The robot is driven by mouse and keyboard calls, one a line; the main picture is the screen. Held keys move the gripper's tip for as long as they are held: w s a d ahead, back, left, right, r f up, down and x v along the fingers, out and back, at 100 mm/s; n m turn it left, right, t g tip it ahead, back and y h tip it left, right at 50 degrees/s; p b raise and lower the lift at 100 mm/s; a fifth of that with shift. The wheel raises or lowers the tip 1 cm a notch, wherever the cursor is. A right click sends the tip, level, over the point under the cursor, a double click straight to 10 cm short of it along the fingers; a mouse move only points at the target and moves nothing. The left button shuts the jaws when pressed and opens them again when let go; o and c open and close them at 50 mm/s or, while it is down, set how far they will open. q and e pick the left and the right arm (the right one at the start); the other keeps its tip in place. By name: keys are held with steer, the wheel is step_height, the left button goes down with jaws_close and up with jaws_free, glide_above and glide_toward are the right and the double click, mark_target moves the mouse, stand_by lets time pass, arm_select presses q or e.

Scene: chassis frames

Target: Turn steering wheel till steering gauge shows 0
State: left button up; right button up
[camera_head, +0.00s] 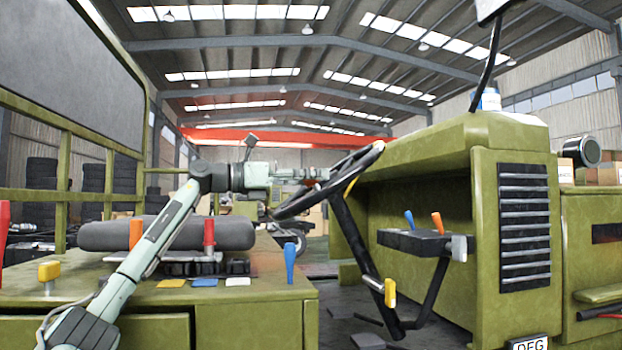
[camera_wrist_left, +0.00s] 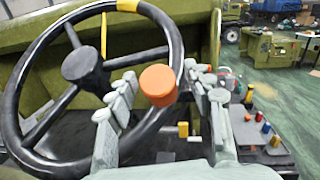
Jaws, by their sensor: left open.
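The black steering wheel (camera_head: 368,158) stands tilted in the middle of the head view, seen nearly edge-on. In the left wrist view the wheel (camera_wrist_left: 80,65) fills the left half, with a yellow band (camera_wrist_left: 163,20) on its upper rim. An orange knob (camera_wrist_left: 158,85) sits at the right side of the rim. My left gripper (camera_head: 318,174) reaches the wheel from the left. In the wrist view its open fingers (camera_wrist_left: 160,73) stand on either side of the knob, with gaps visible. I cannot make out a steering gauge or its reading. My right gripper is not in view.
A lever box (camera_head: 410,241) with blue and orange levers juts out right of the wheel. A grey seat cushion (camera_head: 165,234) and coloured levers, including a red one (camera_head: 209,235), lie below my left arm. The olive hood (camera_head: 440,150) bounds the right side.

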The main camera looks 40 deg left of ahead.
arm_select(q)
steer(key=v, duration=1.2)
steer(key=shift+r, duration=0.1)
